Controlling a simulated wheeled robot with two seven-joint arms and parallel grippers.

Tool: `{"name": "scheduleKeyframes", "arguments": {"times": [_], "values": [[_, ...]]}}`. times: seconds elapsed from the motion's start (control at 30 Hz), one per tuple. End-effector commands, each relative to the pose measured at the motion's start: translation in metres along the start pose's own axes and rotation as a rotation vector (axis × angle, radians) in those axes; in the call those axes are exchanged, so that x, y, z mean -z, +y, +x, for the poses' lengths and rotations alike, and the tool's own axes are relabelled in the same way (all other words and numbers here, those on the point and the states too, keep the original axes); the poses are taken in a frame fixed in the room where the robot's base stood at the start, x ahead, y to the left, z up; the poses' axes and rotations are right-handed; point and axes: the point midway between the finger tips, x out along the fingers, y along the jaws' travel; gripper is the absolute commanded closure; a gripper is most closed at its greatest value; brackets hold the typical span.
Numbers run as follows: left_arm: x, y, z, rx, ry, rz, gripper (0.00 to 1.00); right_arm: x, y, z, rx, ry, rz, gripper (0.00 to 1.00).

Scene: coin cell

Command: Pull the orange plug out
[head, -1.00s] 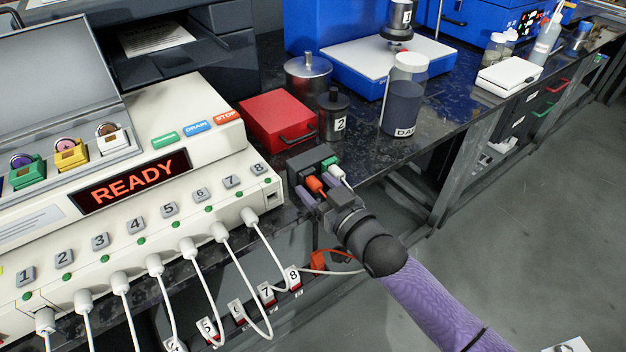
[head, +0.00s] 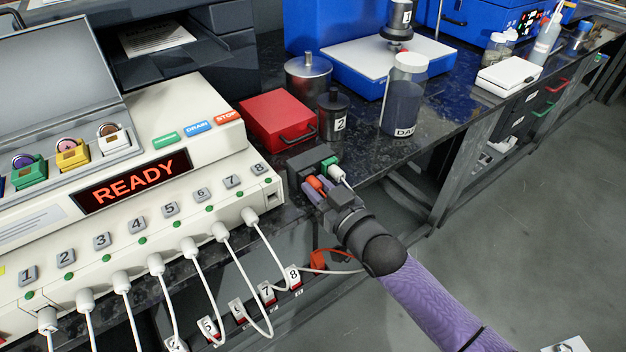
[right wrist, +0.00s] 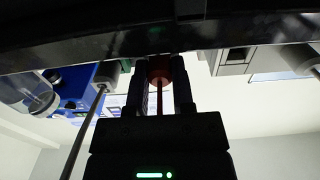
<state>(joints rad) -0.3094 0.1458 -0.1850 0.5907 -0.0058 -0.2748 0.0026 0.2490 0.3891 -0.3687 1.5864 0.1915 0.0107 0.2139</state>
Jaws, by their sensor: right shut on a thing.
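The orange plug (head: 315,184) is at the front of a dark socket block (head: 300,165) on the bench edge. My right gripper (head: 318,188) has its fingers on either side of the plug and is shut on it. In the right wrist view the plug (right wrist: 159,70) shows red between the two fingers (right wrist: 159,90), with a thin cord running back from it. The plug appears to be still at the block; the contact itself is hidden. A green plug (head: 329,162) and a white plug (head: 336,171) sit beside it. My left gripper is not in view.
A white machine (head: 130,220) reading READY, with several white cords, stands at left. A red box (head: 277,120), a black weight (head: 333,115) and a jar (head: 404,95) stand behind the block. Open floor (head: 540,230) lies at right.

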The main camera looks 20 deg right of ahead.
Motion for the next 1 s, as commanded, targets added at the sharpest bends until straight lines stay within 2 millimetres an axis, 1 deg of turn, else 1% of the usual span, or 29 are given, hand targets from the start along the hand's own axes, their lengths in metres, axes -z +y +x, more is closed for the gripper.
{"name": "scheduleKeyframes", "arguments": {"times": [0.47, 1.0], "values": [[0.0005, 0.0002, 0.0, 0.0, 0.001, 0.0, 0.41, 0.0, 0.0002, 0.0, 0.0, 0.0, 0.0, 1.0], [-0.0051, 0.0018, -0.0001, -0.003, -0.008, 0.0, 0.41, 0.0001, 0.0002, 0.0, 0.0, 0.0, 0.0, 1.0]]}}
